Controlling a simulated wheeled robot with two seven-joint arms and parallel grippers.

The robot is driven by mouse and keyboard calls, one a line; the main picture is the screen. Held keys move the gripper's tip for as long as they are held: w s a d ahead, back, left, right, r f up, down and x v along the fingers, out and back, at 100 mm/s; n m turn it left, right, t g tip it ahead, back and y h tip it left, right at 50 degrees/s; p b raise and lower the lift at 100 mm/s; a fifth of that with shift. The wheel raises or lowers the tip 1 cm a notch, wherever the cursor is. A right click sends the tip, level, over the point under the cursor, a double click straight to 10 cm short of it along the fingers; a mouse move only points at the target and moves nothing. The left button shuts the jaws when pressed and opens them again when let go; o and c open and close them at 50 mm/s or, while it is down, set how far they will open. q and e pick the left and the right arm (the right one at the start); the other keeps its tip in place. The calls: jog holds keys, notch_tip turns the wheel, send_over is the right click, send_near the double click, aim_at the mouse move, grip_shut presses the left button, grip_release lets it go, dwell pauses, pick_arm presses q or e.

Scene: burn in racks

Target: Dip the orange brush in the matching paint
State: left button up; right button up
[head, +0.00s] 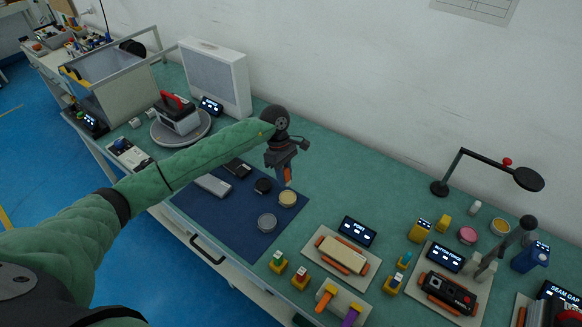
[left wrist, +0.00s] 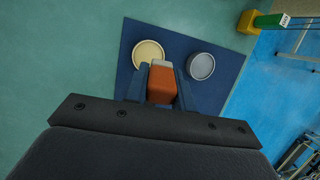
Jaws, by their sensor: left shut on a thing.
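My left gripper (head: 287,172) is shut on an orange brush (head: 287,175) with a pale tip pointing down. The brush also shows between the fingers in the left wrist view (left wrist: 162,85). It is held above the far right part of a dark blue mat (head: 222,216). A pale yellow round pot (head: 288,198) is just below the brush in the head view and left of it in the left wrist view (left wrist: 149,53). A grey round pot (head: 267,223) is nearer the front; it shows right of the brush in the left wrist view (left wrist: 201,66). Brush and pots look apart.
A small black round pot (head: 262,186) is also on the mat. A stand with orange (head: 326,297) and purple (head: 351,317) handles is at the front. Pink (head: 467,235) and yellowish (head: 500,226) round pots are at right, among devices.

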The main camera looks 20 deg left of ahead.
aim_at(287, 197)
pick_arm(q)
jog(key=shift+w+f, duration=0.1)
jog(key=shift+w, duration=0.1)
pick_arm(e)
jog(key=shift+s+d+f, duration=0.15)
jog(key=shift+s+f, duration=0.1)
jog(key=shift+s, duration=0.15)
pick_arm(q)
jog(key=shift+d+f, duration=0.1)
jog(key=shift+f, duration=2.75)
pick_arm(e)
jog(key=shift+s+d, duration=0.1)
jog(key=shift+s, duration=0.2)
jog(key=shift+w, duration=0.1)
pick_arm(q)
jog(key=shift+f, duration=0.1)
pick_arm(e)
jog(key=shift+w, duration=0.15)
pick_arm(q)
jog(key=shift+f, duration=0.1)
pick_arm(e)
jog(key=shift+f, duration=0.2)
pick_arm(q)
jog(key=shift+s+f+b, duration=0.1)
jog(key=shift+f+b, duration=0.25)
jog(key=shift+b, duration=0.05)
pick_arm(e)
jog(key=shift+f, duration=0.35)
pick_arm(q)
jog(key=shift+r, duration=0.1)
